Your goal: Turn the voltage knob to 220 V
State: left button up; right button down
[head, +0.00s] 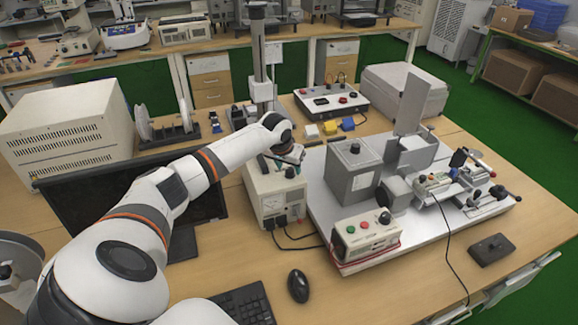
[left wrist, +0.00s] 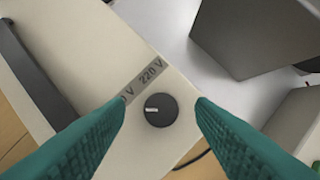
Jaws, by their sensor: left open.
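The voltage knob (left wrist: 160,110) is a round black dial with a white mark on its left part, on top of a cream power box (head: 278,200). A grey strip beside it bears the label "220 V" (left wrist: 150,73) and a second label ending in "0 V", partly hidden by a finger. My left gripper (head: 287,167) is over the box top in the head view. Its teal fingers (left wrist: 161,106) are open in the left wrist view, one on each side of the knob, with visible gaps. The knob is hidden in the head view. My right gripper is not in view.
A grey metal box (head: 352,172) stands on the light platform right of the power box. A button box (head: 367,238) is in front, with cables near it. A dark monitor (head: 100,205) is at left; a mouse (head: 298,286) and keyboard (head: 245,304) are at the front.

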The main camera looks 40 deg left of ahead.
pick_arm(q)
jog(key=shift+w+f, duration=0.15)
jog(key=shift+f, duration=0.45)
jog(key=shift+c, duration=1.1)
jog(key=c, duration=0.7)
jog(key=shift+c, duration=0.2)
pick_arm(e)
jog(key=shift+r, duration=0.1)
